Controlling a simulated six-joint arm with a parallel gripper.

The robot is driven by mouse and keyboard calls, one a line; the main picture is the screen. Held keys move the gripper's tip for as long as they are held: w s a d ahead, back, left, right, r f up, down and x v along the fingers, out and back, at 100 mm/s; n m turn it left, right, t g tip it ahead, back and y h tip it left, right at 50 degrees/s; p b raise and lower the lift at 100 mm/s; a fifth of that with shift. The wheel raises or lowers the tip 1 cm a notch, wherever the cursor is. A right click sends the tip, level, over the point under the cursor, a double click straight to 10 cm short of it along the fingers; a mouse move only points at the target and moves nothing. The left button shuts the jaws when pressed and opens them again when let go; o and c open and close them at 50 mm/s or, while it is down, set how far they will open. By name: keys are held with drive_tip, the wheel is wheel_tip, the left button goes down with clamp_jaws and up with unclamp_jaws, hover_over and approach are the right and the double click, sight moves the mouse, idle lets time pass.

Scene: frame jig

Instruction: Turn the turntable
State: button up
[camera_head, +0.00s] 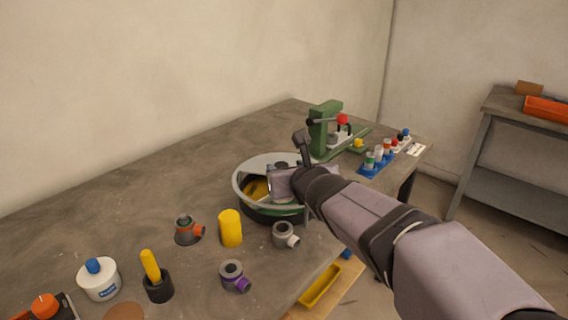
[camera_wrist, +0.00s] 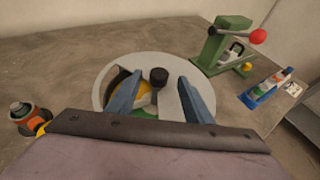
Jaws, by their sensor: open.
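The turntable (camera_head: 243,171) is a round, low drum with a pale grey top on the workbench. An opening in the top shows yellow inside; the wrist view of the turntable (camera_wrist: 148,60) also shows some green. A black knob (camera_wrist: 158,77) stands up on the top. My gripper (camera_wrist: 160,88) is open above the turntable, with one blue finger on each side of the knob. I see gaps between the knob and both fingers. In the head view my gripper (camera_head: 283,182) covers the turntable's right part and hides the knob.
A green press (camera_head: 322,130) with a red-ended lever stands behind right. A blue rack (camera_head: 372,168) of small bottles is beside it. In front are a yellow cylinder (camera_head: 231,229) and several grey fittings (camera_head: 283,236). The bench (camera_head: 130,190) is clear at back left.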

drive_tip(key=shift+s+d+r, duration=0.15)
drive_tip(key=shift+s+r, duration=0.1)
drive_tip(key=shift+s, duration=0.4)
drive_tip(key=shift+c, duration=0.3)
